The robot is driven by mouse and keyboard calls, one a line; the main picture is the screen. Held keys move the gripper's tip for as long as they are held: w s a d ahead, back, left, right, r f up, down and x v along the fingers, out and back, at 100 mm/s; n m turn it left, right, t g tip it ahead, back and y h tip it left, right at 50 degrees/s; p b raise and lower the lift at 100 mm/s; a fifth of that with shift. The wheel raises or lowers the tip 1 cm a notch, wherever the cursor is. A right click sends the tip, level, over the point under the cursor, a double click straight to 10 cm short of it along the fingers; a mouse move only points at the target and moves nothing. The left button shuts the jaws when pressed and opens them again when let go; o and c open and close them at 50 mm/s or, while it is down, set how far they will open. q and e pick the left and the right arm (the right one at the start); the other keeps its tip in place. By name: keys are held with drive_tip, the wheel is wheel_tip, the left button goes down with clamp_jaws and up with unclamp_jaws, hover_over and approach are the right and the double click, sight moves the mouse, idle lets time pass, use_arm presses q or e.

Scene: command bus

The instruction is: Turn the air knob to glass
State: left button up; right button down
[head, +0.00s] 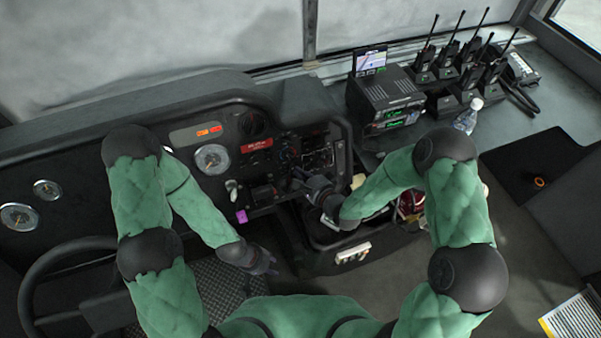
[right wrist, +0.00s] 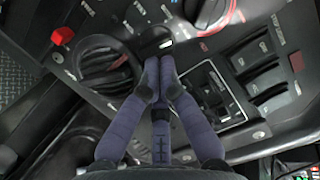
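The dash panel (head: 262,160) carries several dark controls. In the right wrist view a large black rotary knob (right wrist: 105,62) is left of my right gripper (right wrist: 158,68), and another black knob (right wrist: 206,12) is at the top. A smaller dark control with a white mark (right wrist: 160,44) is just past the fingertips. I cannot read which knob is the air knob. My right gripper's fingertips are together beside the large knob, not around it; contact is unclear. In the head view it reaches the panel (head: 302,180). My left gripper (head: 262,264) hangs low above the seat; its fingers are unclear.
A red switch (right wrist: 62,36) is left of the large knob, and rocker switches (right wrist: 262,68) are to the right. The steering wheel (head: 42,270) is at lower left. Radios (head: 445,65), a bottle (head: 467,116) and a console unit (head: 385,98) stand on the right counter.

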drive_tip(key=shift+s, duration=0.1)
drive_tip(key=v, duration=1.2)
drive_tip(key=s+d+f+n+g+h, duration=0.1)
drive_tip(key=s+f+n+g, duration=0.1)
drive_tip(key=f, duration=0.3)
drive_tip(key=s+d+f+n+g+h, duration=0.1)
drive_tip(key=s+f+n+g, duration=0.2)
drive_tip(key=f, duration=0.3)
drive_tip(key=s+d+f+n+g+h, duration=0.1)
drive_tip(key=s+f+n+g, duration=0.2)
drive_tip(key=s+f, duration=0.1)
drive_tip(key=shift+f+h, duration=0.4)
drive_tip(key=shift+f, duration=0.35)
drive_tip(key=s+f+n+g, duration=0.3)
drive_tip(key=s, duration=0.3)
drive_tip(key=shift+s+a+n+g, duration=0.15)
drive_tip(key=shift+s+n+g, duration=0.15)
drive_tip(key=shift+s+g, duration=0.1)
drive_tip(key=shift+w, duration=0.1)
